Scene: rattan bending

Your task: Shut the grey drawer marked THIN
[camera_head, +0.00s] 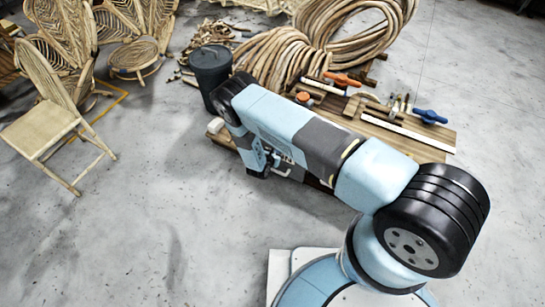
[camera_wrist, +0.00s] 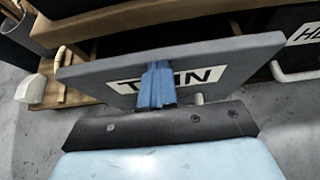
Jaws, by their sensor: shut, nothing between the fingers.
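The grey drawer front (camera_wrist: 240,58) fills the middle of the wrist view, with a white THIN label (camera_wrist: 205,78) on it. It stands out from the wooden bench edge (camera_wrist: 130,14), with a dark gap behind it. My gripper (camera_wrist: 158,72) is shut and empty, its blue fingers in front of the label and covering its middle letters. I cannot tell whether they touch the panel. A pale handle piece (camera_wrist: 198,98) shows below the label, partly hidden.
Right of the drawer is a dark front with a partly cut-off label (camera_wrist: 305,32) and a white handle (camera_wrist: 292,74). The head view shows a workbench (camera_head: 400,128) with tools, a dark bin (camera_head: 210,68), rattan coils (camera_head: 275,55) and a chair (camera_head: 45,130).

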